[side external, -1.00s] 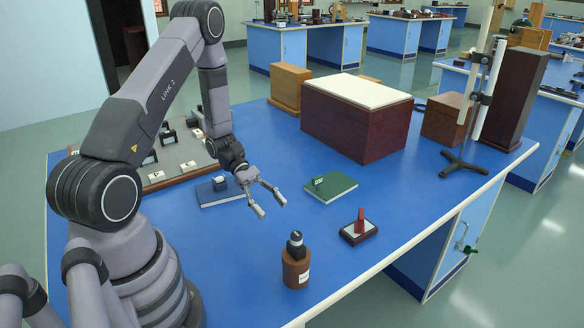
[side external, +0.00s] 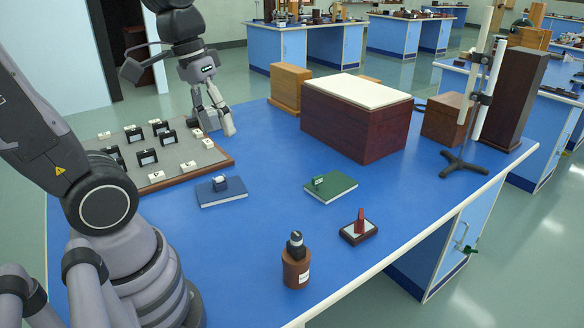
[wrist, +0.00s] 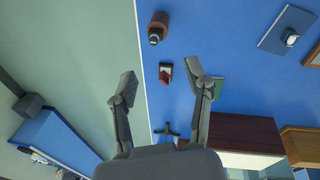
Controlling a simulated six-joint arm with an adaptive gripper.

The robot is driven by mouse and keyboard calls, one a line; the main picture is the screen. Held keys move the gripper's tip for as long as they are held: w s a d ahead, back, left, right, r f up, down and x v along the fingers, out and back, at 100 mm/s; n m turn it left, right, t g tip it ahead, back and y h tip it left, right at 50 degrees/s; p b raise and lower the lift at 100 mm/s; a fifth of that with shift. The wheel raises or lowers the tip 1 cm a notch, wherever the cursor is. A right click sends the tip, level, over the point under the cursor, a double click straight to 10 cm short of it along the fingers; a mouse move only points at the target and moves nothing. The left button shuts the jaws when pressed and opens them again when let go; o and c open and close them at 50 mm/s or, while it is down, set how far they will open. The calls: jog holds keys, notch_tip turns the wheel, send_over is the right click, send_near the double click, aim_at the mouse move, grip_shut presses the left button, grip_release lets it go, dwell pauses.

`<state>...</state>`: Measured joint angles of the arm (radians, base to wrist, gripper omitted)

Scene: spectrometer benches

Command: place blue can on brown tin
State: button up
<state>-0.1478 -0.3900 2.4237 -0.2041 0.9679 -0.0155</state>
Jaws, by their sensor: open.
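A brown tin (side external: 297,271), a round container with a white label, stands near the front edge in the side view. A small black piece with a white band (side external: 295,243) is on its top. A small dark blue piece with a pale face (side external: 220,184), which seems to be the blue can, sits on a flat blue book (side external: 228,198). In the wrist view the tin (wrist: 159,20) is at the top middle and the blue piece (wrist: 291,38) at the top right. My gripper (side external: 213,130) is open and empty, fingers down, beyond the blue book near the grey board.
A grey board (side external: 180,157) with several black and white blocks lies left. A green book (side external: 332,187) with a small green piece and a dark red base (side external: 357,236) with a red piece lie right. A large dark red box (side external: 355,125) stands behind. Blue tabletop is clear between them.

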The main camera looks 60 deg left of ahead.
jog(key=s+r+m+t, duration=0.1)
jog(key=s+r+m+t+y, duration=0.1)
jog(key=s+r+m+t, duration=0.1)
jog(key=shift+s+a+r+t+y, duration=0.25)
jog(key=shift+s+r+t+y, duration=0.05)
jog(key=shift+s+r, duration=0.05)
dwell(1.1)
